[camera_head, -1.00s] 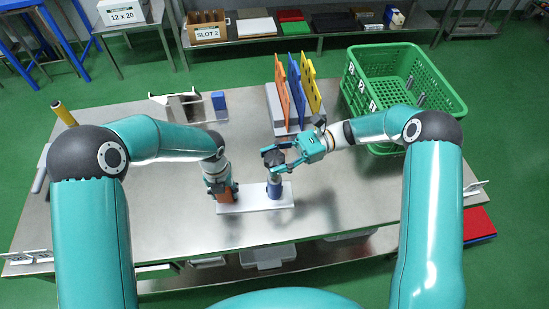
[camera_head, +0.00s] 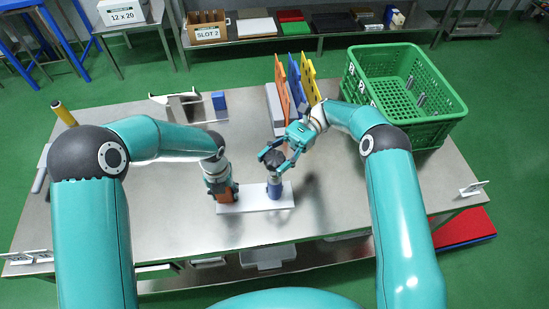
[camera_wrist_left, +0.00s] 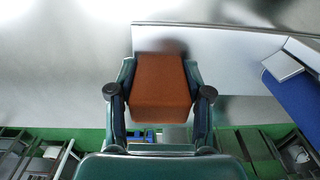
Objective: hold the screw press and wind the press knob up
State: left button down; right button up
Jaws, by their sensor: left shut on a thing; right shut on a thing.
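The screw press has a flat white base (camera_head: 255,202) on the steel table, an orange block (camera_head: 224,197) at its left end and a blue upright (camera_head: 274,187) near its right end. A dark press knob (camera_head: 272,158) sits on top of the blue upright. My left gripper (camera_head: 222,189) is shut on the orange block; the left wrist view shows the block (camera_wrist_left: 161,82) between both fingers. My right gripper (camera_head: 275,160) is shut on the press knob from the upper right. Its fingers partly hide the knob.
Orange, blue and yellow upright boards (camera_head: 298,82) stand in a grey holder behind the press. A green crate (camera_head: 437,120) is at the table's back right. A blue block (camera_head: 219,101) and a metal stand are at the back left.

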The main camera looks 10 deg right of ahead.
jog(key=o, duration=1.2)
jog(key=shift+m+t+y, duration=0.4)
jog(key=shift+t, duration=0.1)
